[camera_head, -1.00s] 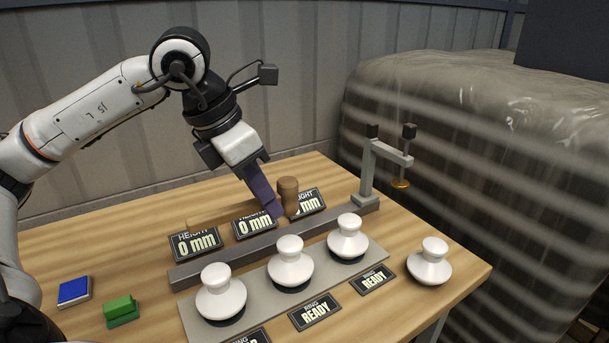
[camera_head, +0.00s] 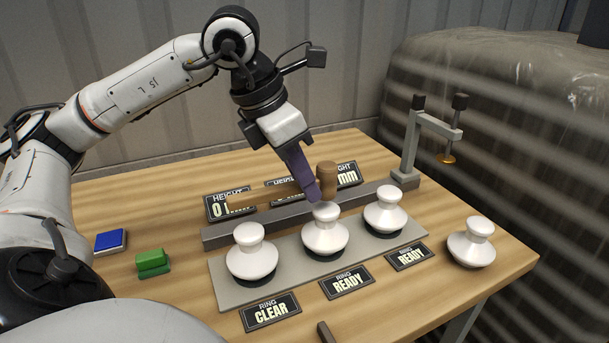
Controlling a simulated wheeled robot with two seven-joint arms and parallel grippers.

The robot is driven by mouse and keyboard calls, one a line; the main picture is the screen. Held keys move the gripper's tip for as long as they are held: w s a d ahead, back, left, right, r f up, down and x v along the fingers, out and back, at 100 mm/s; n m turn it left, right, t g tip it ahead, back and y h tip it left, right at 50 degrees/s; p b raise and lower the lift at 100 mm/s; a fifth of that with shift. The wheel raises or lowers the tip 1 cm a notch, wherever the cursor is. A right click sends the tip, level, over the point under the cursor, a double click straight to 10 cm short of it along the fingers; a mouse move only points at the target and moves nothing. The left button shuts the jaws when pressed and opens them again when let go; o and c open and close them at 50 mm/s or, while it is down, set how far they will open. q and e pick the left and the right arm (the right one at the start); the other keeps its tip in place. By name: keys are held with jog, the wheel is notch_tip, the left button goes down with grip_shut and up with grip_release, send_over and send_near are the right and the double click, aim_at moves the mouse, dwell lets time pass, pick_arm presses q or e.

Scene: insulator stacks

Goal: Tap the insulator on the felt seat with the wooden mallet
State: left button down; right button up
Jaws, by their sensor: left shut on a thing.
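My left gripper (camera_head: 308,188), with purple fingers, is shut on the wooden mallet (camera_head: 327,180). The mallet's brown head is upright just right of the fingers, and its light handle (camera_head: 262,198) runs left. The head shows right behind the top of the middle white insulator (camera_head: 325,236); I cannot tell whether they touch. The left insulator (camera_head: 252,258) and the right insulator (camera_head: 385,215) stand upright with it in a row on the grey plate (camera_head: 230,293). The felt seats are mostly hidden under them. My right gripper is not in view.
Another insulator (camera_head: 471,245) stands on the table at right. Ring signs read CLEAR (camera_head: 270,311), READY (camera_head: 347,282) and READY (camera_head: 409,256). A grey rail with a post and arm (camera_head: 410,150) stands behind. Blue (camera_head: 110,241) and green (camera_head: 152,261) blocks lie left. A dark piece shows at bottom.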

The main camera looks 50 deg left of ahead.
pick_arm(q)
jog(key=shift+f, duration=0.15)
jog(key=shift+f+b, duration=1.15)
jog(key=shift+b, duration=0.15)
notch_tip(320, 180, up, 6)
jog(key=p, duration=0.6)
jog(key=shift+r, duration=0.2)
jog(key=shift+f, duration=0.1)
